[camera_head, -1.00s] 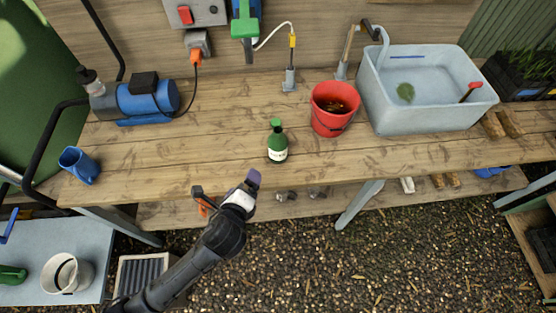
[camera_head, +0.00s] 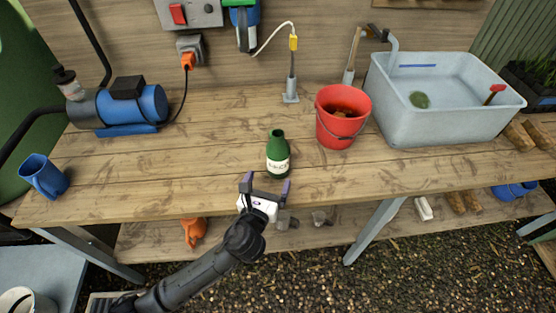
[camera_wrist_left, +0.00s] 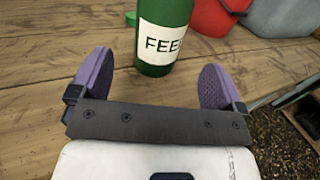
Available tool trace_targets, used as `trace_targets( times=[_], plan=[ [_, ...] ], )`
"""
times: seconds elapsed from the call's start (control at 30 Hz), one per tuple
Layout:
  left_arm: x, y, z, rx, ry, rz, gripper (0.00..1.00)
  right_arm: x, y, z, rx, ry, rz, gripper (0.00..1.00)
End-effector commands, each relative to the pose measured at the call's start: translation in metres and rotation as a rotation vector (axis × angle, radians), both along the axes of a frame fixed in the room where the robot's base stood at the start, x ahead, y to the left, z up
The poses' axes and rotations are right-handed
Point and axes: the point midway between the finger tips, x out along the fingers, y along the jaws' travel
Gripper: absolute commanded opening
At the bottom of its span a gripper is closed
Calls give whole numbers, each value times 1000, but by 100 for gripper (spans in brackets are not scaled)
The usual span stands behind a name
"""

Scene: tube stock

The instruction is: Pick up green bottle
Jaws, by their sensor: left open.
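The green bottle (camera_head: 278,150) stands upright on the wooden bench near its front edge, with a white label. In the left wrist view the bottle (camera_wrist_left: 163,40) shows just beyond the fingertips, roughly midway between them, its label reading "FEE" and the rest cut off by its curve. My left gripper (camera_head: 267,186) is open and empty, close in front of the bottle at the bench's front edge. Its two purple finger pads (camera_wrist_left: 158,80) are spread wide in the left wrist view. My right gripper is not in view.
A red bucket (camera_head: 340,128) stands right of the bottle, with a grey basin (camera_head: 440,125) beyond it. A blue pump (camera_head: 140,104) and blue mug (camera_head: 43,176) are at left. The bench (camera_head: 180,170) is clear between mug and bottle. A lower shelf (camera_head: 150,240) holds small items.

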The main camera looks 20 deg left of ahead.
Motion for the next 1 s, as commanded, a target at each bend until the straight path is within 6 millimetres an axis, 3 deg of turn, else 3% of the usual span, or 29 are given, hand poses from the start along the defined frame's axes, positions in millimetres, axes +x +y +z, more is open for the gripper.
trace_targets(
  times=[0.2, 0.47, 0.7, 1.0],
  plan=[
    [32, 3, -1, -1, -1, 2, 95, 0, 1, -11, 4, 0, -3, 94],
    [45, 3, -1, -3, 1, 2, 95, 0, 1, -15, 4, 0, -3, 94],
    [74, 4, -6, -5, 0, 2, 95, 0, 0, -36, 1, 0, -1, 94],
    [94, 6, -3, -3, 2, 1, 95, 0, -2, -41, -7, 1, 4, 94]
  ],
)
